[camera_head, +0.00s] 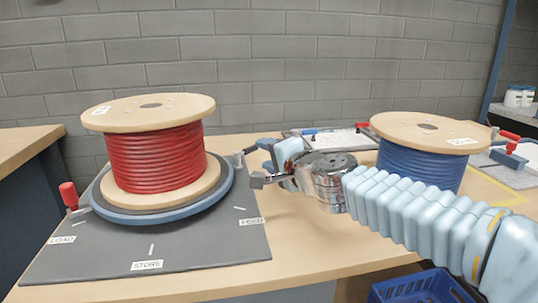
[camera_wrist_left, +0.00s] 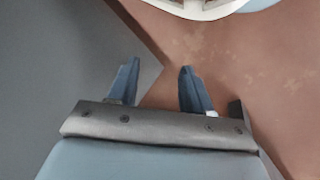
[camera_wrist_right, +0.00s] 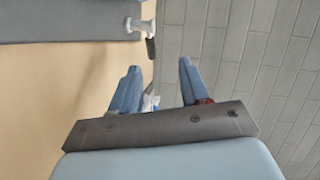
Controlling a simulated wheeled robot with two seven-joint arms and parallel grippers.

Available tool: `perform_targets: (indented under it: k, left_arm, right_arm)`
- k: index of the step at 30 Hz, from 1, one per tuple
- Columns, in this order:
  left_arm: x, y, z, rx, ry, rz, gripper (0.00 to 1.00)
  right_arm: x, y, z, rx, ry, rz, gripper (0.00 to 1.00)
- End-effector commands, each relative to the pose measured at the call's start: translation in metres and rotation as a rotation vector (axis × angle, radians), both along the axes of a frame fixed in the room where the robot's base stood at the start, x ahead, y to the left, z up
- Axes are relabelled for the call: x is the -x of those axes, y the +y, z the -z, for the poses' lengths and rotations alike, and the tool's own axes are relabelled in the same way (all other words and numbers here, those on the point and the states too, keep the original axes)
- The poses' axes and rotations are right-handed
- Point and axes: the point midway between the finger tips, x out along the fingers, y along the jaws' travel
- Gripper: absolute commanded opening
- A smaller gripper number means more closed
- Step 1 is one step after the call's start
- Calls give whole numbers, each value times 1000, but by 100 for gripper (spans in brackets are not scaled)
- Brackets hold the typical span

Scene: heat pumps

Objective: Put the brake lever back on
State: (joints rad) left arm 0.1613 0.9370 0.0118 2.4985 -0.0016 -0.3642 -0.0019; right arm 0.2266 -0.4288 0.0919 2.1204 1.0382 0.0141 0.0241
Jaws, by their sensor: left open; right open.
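A red-handled lever (camera_head: 68,195) stands at the left edge of the turntable (camera_head: 110,213), by the LOAD label. A small metal bracket with a dark handle (camera_head: 239,158) stands at the turntable's right side; it also shows in the right wrist view (camera_wrist_right: 150,45). I cannot tell which of these is the brake lever. My right gripper (camera_head: 262,162) is open and empty, pointing left, just right of the bracket and apart from it in the right wrist view. My left gripper (camera_wrist_left: 156,68) is open and empty over brown floor in the left wrist view; the head view does not show it.
A red cable spool (camera_head: 155,157) sits on the turntable, over a grey mat (camera_head: 190,250). A blue cable spool (camera_head: 425,165) stands behind my right arm. A blue crate (camera_head: 420,287) is below the front edge. A red-handled blue clamp (camera_head: 508,155) lies at far right.

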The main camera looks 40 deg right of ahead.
Motion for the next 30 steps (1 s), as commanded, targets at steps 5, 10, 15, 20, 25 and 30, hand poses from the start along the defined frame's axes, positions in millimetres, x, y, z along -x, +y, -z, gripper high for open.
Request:
perform_targets:
  k: [5,10,15,20,25,30]
  left_arm:
    - [1,-3,-18,4,2,5,50]
    - [2,-6,-32,10,5,12,50]
    - [3,-9,-46,15,6,18,50]
    - [4,-11,-52,17,8,21,50]
    - [4,-12,-53,18,8,22,50]
    - [5,-12,-45,18,8,22,50]
  right_arm:
    - [-42,28,-73,662,-29,-363,45]
    - [-63,34,-106,1495,-60,-767,45]
    - [-64,-4,-108,2208,-70,-1205,45]
    - [-50,-44,-103,2532,-91,-1552,45]
    - [-40,-62,-99,2626,-113,-1718,45]
    - [-48,-61,-81,-2607,116,1721,45]
